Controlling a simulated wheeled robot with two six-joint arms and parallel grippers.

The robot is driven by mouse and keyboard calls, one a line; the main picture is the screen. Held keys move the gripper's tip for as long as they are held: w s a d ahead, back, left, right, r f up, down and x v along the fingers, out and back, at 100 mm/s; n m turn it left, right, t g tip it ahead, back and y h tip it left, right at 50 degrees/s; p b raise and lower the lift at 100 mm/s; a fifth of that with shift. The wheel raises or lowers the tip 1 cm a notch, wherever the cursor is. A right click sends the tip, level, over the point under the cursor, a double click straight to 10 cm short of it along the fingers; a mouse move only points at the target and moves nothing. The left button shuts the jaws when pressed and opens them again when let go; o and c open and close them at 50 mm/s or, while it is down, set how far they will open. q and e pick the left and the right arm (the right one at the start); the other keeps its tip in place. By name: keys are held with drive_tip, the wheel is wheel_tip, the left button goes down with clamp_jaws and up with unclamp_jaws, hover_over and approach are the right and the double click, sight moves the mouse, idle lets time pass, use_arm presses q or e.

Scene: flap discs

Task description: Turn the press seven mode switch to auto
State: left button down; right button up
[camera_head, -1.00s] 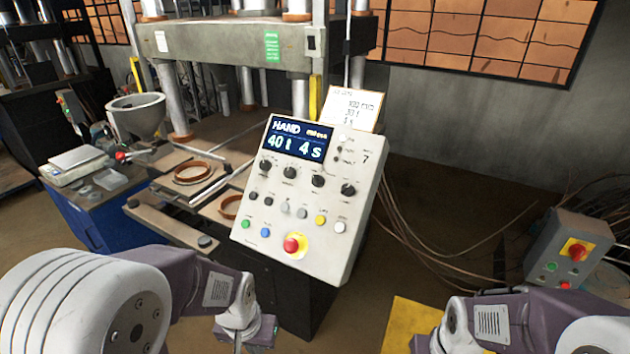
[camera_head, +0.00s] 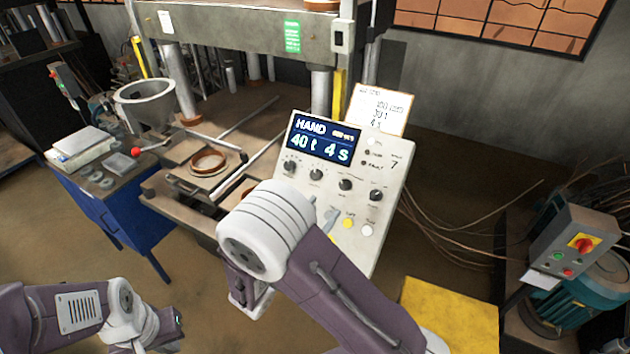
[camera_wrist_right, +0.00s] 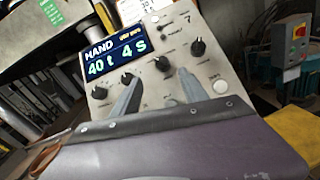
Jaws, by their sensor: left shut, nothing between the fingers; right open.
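The press control panel (camera_head: 392,215) carries a "7" and a blue display (camera_head: 325,138) reading HAND, 40 t, 4 s. A row of black knobs sits below the display, the rightmost knob (camera_head: 376,195) among them; the labels are too small to tell which is the mode switch. In the right wrist view, my open right gripper (camera_wrist_right: 160,77) points at the panel, its fingers apart and empty near the knobs (camera_wrist_right: 167,48). In the head view my right wrist hides the panel's lower left. My left gripper (camera_head: 172,334) is low at left, shut and empty, away from the panel.
The press bed holds a brown ring (camera_head: 208,163).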

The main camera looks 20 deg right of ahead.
sight(343, 187)
drive_tip(key=p+x, duration=0.4)
drive_tip(key=x, duration=0.5)
drive_tip(key=shift+s+d, duration=0.15)
drive_tip(key=shift+d+f, duration=0.1)
drive_tip(key=shift+d, duration=0.05)
clamp_jaws()
